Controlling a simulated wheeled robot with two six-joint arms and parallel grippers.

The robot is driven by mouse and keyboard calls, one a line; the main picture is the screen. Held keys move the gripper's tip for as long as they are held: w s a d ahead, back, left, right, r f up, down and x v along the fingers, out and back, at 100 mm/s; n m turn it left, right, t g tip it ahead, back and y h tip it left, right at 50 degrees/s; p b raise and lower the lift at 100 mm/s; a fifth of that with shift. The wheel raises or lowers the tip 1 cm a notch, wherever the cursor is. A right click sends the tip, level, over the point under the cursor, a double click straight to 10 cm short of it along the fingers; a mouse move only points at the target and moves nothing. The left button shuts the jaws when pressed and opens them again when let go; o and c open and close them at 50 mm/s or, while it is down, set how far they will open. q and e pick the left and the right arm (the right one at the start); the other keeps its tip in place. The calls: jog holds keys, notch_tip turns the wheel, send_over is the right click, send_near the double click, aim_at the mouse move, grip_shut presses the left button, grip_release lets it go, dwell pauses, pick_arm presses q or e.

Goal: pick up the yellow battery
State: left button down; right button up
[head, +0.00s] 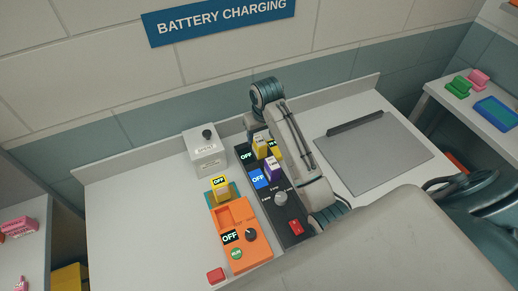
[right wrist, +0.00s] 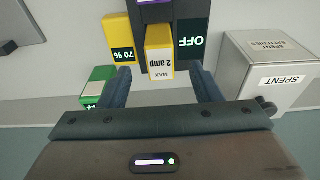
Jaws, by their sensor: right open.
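The yellow battery (head: 259,146) with a pale label face stands at the far end of the dark charger panel (head: 298,232). In the right wrist view the yellow battery (right wrist: 159,55) reads "2 amp MAX" and lies between and just beyond my right fingertips. My right gripper (right wrist: 160,75) is open, one finger on each side, with no clear contact. In the head view my right gripper (head: 261,131) is above the battery, its fingers mostly hidden. Beside the battery is another yellow block (right wrist: 119,37) with a "70 %" display. My left gripper is not in view.
A purple block (head: 271,169) stands in the panel nearer me. The grey SPENT box (head: 205,155) is close by. An orange charger (head: 246,240) and a yellow block (head: 221,188) stand left of the panel. A flat grey plate (head: 375,153) lies to the right.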

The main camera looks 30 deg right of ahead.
aim_at(260, 141)
jog(key=shift+f, duration=0.25)
jog(key=shift+w+f, duration=0.2)
jog(key=shift+f, duration=0.1)
jog(key=f+p, duration=0.1)
jog(key=f, duration=0.1)
jog(key=w+f+p, duration=0.1)
jog(key=f+p, duration=0.1)
jog(key=shift+f, duration=0.55)
jog(key=shift+c, duration=0.5)
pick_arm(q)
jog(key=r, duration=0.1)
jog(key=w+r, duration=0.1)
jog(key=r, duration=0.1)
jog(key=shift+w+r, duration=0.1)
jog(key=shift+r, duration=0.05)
pick_arm(e)
jog(key=shift+w, duration=0.1)
grip_shut()
